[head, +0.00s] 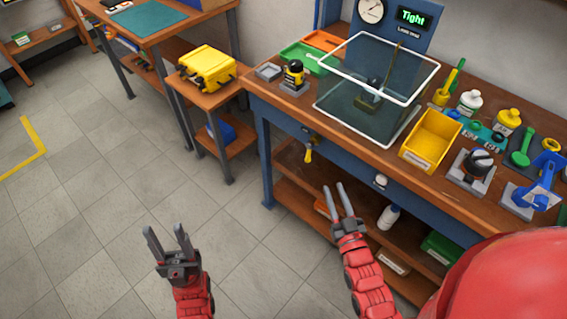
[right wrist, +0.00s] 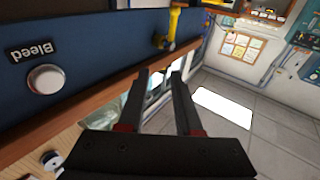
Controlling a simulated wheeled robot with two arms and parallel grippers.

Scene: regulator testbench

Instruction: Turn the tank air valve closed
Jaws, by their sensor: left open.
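A yellow-handled valve (head: 309,150) hangs on the blue front of the bench, below the clear water tank (head: 333,100). I take it for the tank air valve; no label on it is readable. It also shows in the right wrist view (right wrist: 173,28), its handle pointing roughly along the bench front's height. My right gripper (head: 335,188) is open and empty, in front of the bench, to the right of the valve and apart from it. My left gripper (head: 165,231) is open and empty over the floor at the lower left, far from the valve.
A white button (right wrist: 45,78) labelled Bleed sits on the bench front near my right gripper. The bench top holds a yellow bin (head: 430,140), a black regulator (head: 478,162) and a blue clamp (head: 541,185). A display (head: 412,18) reads Tight. Open floor lies left.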

